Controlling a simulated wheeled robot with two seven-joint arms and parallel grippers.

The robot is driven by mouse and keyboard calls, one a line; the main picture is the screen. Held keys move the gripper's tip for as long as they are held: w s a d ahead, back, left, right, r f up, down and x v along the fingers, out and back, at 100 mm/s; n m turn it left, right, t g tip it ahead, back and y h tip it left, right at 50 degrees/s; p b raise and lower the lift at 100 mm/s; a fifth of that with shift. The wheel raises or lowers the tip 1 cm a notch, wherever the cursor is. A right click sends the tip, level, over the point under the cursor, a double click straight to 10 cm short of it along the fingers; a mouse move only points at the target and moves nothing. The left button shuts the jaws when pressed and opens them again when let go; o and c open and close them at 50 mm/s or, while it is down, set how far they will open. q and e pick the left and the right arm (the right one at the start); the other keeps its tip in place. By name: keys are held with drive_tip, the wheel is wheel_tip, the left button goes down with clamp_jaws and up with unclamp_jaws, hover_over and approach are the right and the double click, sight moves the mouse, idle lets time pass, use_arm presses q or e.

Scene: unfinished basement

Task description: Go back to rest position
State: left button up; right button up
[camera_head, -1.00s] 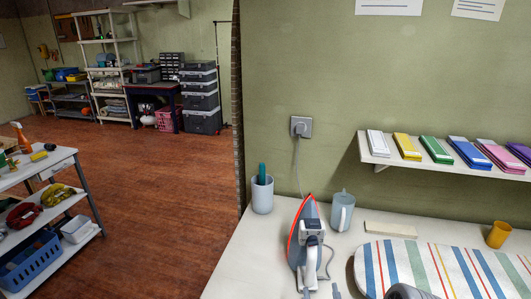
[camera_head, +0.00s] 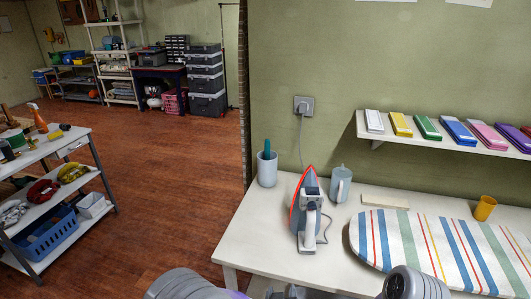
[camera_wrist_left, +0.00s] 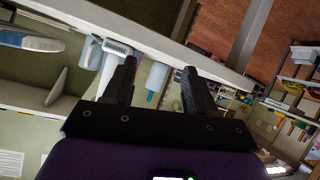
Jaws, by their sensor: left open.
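My left gripper (camera_head: 286,293) shows only in part at the bottom edge of the head view, in front of the table's near edge. In the left wrist view its two dark fingers (camera_wrist_left: 160,84) stand apart with nothing held between them. The red-edged iron (camera_head: 307,213) stands upright on the white table (camera_head: 262,232), apart from the gripper, its cord running to the wall socket (camera_head: 304,105). A grey rounded link of my right arm shows at the bottom right; the right gripper is out of view.
A striped ironing board (camera_head: 404,237) lies on the table's right side, beside a yellow cup (camera_head: 485,208). A mug (camera_head: 341,185) and a white holder (camera_head: 267,170) stand behind the iron. A wall shelf (camera_head: 455,143) holds coloured boxes. A cart (camera_head: 75,150) stands left; the floor between is open.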

use_arm(q)
drive_tip(key=s+a+f+g, duration=0.2)
drive_tip(key=a+f+g, duration=0.3)
drive_tip(key=f, duration=0.4)
drive_tip(key=s+a+f+g+h+p, duration=0.1)
drive_tip(key=s+a+f+g, duration=0.2)
drive_tip(key=s, duration=0.5)
drive_tip(key=s+a+f+n+g+h+p, duration=0.1)
drive_tip(key=s+a+f+g, duration=0.3)
drive_tip(key=s, duration=0.5)
wheel_tip(320, 180, down, 4)
drive_tip(key=shift+s+a+r+n+h+p, duration=0.3)
drive_tip(key=shift+a+p, duration=0.15)
drive_tip(key=shift+a, duration=0.7)
